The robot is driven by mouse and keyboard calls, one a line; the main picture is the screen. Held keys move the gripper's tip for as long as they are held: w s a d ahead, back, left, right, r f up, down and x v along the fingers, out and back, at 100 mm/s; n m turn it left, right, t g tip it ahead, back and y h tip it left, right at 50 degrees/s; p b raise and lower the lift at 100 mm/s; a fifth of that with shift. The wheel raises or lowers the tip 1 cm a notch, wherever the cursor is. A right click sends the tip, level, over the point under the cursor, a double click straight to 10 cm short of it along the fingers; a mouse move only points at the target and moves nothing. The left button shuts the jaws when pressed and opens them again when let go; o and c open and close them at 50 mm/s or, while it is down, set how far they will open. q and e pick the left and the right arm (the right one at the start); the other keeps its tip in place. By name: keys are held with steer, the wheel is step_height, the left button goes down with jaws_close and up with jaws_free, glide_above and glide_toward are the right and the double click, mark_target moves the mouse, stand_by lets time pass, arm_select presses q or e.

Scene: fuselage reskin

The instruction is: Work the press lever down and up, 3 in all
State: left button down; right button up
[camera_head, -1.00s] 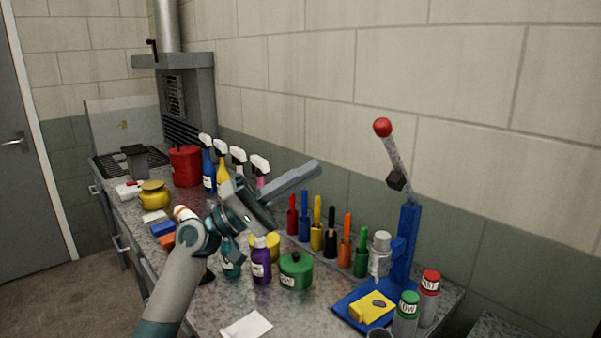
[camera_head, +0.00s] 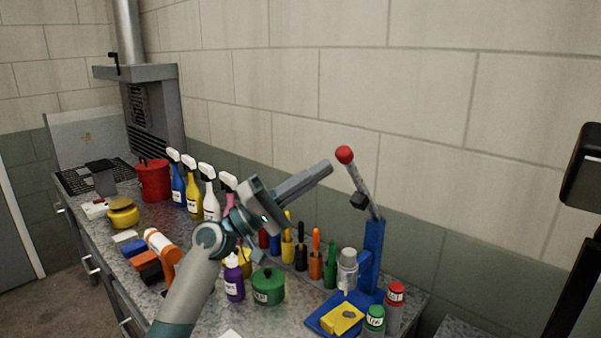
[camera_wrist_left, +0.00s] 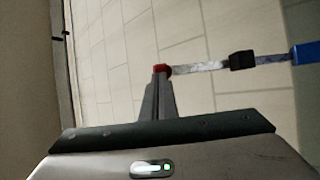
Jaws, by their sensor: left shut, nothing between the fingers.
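The blue press (camera_head: 371,255) stands at the right end of the bench. Its metal lever (camera_head: 358,181) is raised and leans to the left, with a red ball knob (camera_head: 344,155) at its top. My left gripper (camera_head: 328,167) is shut and empty, with its fingertips just left of the knob. In the left wrist view the shut fingers (camera_wrist_left: 158,92) point at the red knob (camera_wrist_left: 161,69), which shows right at their tips. I cannot tell whether they touch it. A yellow block (camera_head: 341,318) lies on the press's blue base. My right gripper is not in view.
Red-capped (camera_head: 394,305) and green-capped (camera_head: 374,320) containers stand by the press base. Upright coloured-handled tools (camera_head: 315,258), a green pot (camera_head: 268,286), a purple bottle (camera_head: 234,280) and spray bottles (camera_head: 211,195) stand below and left of my arm. The wall is close behind.

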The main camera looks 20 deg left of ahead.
mark_target(338, 150)
arm_select(q)
steer(key=shift+p+x, duration=0.3)
steer(key=shift+x, duration=0.45)
steer(key=shift+n+y, duration=0.3)
steer(key=shift+n, duration=0.1)
steer(key=w+r, duration=0.1)
steer(key=w+d+r+p, duration=0.1)
steer(key=r, duration=0.1)
steer(key=shift+w+p, duration=0.3)
steer(key=shift+w, duration=0.05)
steer(key=shift+f, duration=0.2)
